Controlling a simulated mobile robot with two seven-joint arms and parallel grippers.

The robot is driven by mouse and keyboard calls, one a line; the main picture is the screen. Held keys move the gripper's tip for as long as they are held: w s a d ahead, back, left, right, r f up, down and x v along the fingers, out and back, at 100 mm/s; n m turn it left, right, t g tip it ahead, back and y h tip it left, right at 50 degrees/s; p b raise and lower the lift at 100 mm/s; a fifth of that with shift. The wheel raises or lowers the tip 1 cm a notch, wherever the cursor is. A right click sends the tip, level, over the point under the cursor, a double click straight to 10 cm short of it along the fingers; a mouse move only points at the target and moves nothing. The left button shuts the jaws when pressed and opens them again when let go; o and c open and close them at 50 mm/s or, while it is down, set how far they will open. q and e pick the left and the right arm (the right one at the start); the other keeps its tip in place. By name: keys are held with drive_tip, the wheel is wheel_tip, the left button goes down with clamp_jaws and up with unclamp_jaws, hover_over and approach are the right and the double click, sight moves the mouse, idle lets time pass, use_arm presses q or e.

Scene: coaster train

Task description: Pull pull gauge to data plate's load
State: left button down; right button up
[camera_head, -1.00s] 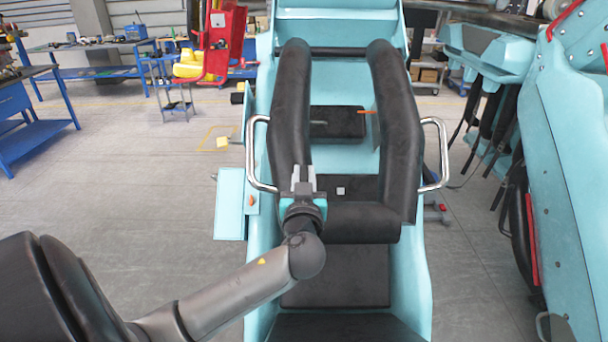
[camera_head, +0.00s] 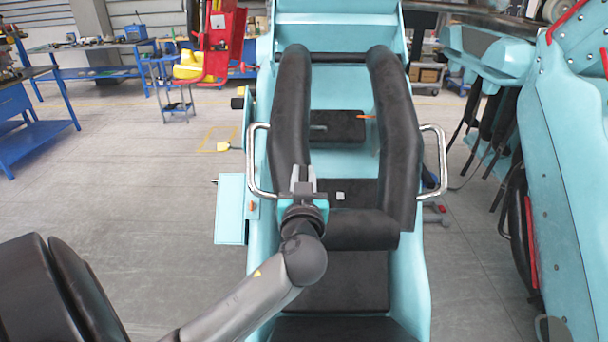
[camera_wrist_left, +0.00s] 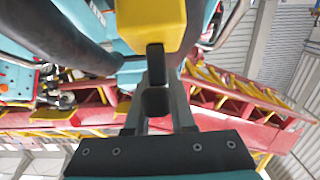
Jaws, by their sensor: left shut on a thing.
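My left gripper (camera_head: 304,178) is in front of the left leg of the black padded over-shoulder restraint (camera_head: 399,130) on the turquoise seat. In the left wrist view, its fingers (camera_wrist_left: 156,82) are shut on a dark part below a yellow block (camera_wrist_left: 150,22), which looks like the pull gauge. In the head view that block is hidden. A small pale square (camera_head: 340,197) shows on the seat behind the restraint; I cannot tell whether it is the data plate. No load reading shows. My right gripper is not in view.
Metal handles (camera_head: 254,165) stick out at both sides of the restraint. A turquoise side box (camera_head: 230,208) stands left of the seat. Another turquoise car part (camera_head: 575,180) is close on the right. Open grey floor (camera_head: 130,210) lies to the left.

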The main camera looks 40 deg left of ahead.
use_arm(q)
drive_tip(key=shift+r, duration=0.65)
drive_tip(key=c, duration=1.2)
unclamp_jaws()
drive_tip(key=o, duration=0.3)
drive_tip(key=shift+s+d, duration=0.25)
drive_tip(key=shift+s, duration=0.1)
drive_tip(key=shift+o, duration=0.7)
drive_tip(key=shift+w+a+f, duration=0.1)
drive_tip(key=shift+w+f, duration=0.05)
drive_tip(key=b+v, duration=0.1)
drive_tip(key=v, duration=1.4)
drive_tip(key=shift+f, duration=0.15)
